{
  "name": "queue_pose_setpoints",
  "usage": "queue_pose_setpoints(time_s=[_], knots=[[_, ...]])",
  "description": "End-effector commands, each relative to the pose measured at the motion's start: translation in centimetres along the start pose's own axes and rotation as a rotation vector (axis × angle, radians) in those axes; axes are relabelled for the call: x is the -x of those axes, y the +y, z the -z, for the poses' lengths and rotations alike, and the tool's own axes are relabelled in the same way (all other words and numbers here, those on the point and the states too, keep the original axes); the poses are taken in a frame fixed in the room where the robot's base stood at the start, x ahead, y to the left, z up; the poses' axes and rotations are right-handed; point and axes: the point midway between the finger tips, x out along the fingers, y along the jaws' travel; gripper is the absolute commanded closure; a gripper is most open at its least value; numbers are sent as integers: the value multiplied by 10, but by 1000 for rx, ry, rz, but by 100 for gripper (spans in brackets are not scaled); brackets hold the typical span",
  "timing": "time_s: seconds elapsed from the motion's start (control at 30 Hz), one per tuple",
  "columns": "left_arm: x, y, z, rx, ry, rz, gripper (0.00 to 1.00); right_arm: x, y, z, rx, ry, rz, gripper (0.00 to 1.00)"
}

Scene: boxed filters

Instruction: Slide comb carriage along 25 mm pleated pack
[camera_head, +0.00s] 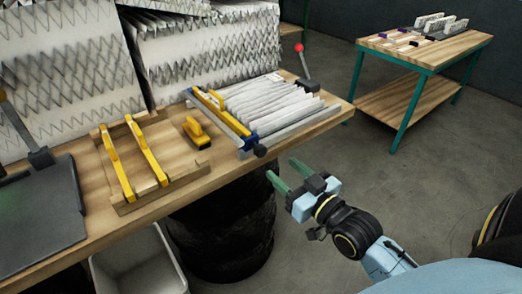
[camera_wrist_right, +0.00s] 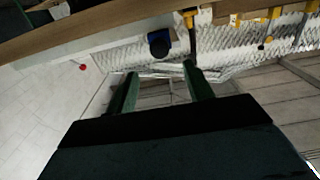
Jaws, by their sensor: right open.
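The white pleated pack (camera_head: 275,103) lies on the wooden bench near its right end, pleats side by side. The comb carriage (camera_head: 222,112), a yellow bar on a blue bar, lies across the pack's left end. A dark round knob (camera_head: 260,151) sits at its near end, by the bench's front edge. My right gripper (camera_head: 287,175) is open and empty, off the front edge of the bench, to the right of and nearer than the knob. Its two green fingers also show apart in the right wrist view (camera_wrist_right: 160,82), with nothing between them. My left gripper is out of view.
Yellow-handled tools lie on a wooden board (camera_head: 165,183) left of the carriage, with a small yellow tool (camera_head: 196,131) between. A red-knobbed lever (camera_head: 302,62) stands behind the pack. Tall pleated packs (camera_head: 205,50) stand at the back. A grey bin (camera_head: 135,262) stands below.

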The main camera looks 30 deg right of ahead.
Motion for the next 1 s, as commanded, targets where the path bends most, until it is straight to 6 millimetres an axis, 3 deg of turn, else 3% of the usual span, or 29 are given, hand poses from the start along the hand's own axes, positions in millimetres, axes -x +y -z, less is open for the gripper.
queue_pose_setpoints(time_s=[0.3,0.5,0.7,1.0], knots=[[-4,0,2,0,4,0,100,-58,0,0,-2,3,-1,48],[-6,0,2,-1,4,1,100,-86,0,-1,0,0,-1,48],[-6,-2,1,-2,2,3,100,-98,0,-1,0,-1,0,48],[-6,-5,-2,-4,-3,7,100,-100,0,-1,0,-2,0,48]])
